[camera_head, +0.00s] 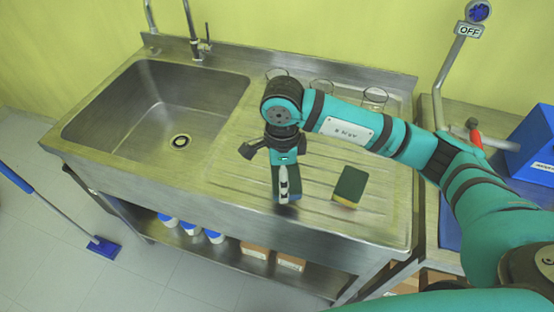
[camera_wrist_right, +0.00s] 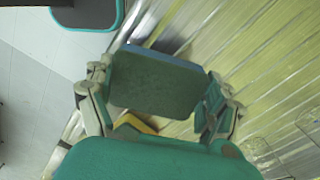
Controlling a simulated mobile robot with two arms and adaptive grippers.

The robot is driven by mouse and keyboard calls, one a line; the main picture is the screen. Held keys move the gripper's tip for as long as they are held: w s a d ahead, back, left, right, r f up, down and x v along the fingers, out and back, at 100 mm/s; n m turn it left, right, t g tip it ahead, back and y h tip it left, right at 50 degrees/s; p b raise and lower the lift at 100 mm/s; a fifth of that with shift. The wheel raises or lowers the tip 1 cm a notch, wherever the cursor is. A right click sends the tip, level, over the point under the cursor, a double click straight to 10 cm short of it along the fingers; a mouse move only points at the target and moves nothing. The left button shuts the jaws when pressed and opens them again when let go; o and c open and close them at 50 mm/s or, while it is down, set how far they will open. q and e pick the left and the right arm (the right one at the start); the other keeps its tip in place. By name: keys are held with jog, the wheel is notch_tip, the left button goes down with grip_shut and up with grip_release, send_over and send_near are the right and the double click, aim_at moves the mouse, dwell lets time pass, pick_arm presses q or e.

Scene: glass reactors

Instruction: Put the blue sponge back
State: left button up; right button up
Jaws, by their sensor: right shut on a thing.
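The blue sponge (camera_wrist_right: 165,57) is between the fingers of my right gripper (camera_wrist_right: 157,92) in the right wrist view. Its dark green scouring face is towards the camera and a blue edge shows along its far side. In the head view my right gripper (camera_head: 284,180) points down over the front of the ribbed drainboard (camera_head: 318,172), with the sponge mostly hidden behind it. I cannot tell whether the sponge touches the board. My left gripper is not in view.
A green and yellow sponge (camera_head: 350,187) lies just right of the gripper. Several glasses (camera_head: 374,97) stand at the back of the drainboard. The sink basin (camera_head: 160,110) is to the left. A blue box (camera_head: 533,145) stands at the far right.

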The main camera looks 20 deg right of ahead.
jog(key=w, duration=0.2)
jog(key=w+p, duration=0.1)
jog(key=w, duration=0.3)
jog(key=shift+w+d+f, duration=0.2)
jog(key=shift+d, duration=0.15)
notch_tip(320, 180, down, 3)
jog(key=shift+f+p, duration=0.15)
jog(key=shift+p, duration=0.9)
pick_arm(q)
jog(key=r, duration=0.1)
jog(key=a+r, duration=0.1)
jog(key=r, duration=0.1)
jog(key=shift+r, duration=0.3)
pick_arm(e)
jog(key=shift+f, duration=0.2)
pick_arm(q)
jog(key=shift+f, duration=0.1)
pick_arm(e)
jog(key=shift+f, duration=0.1)
jog(key=o, duration=0.9)
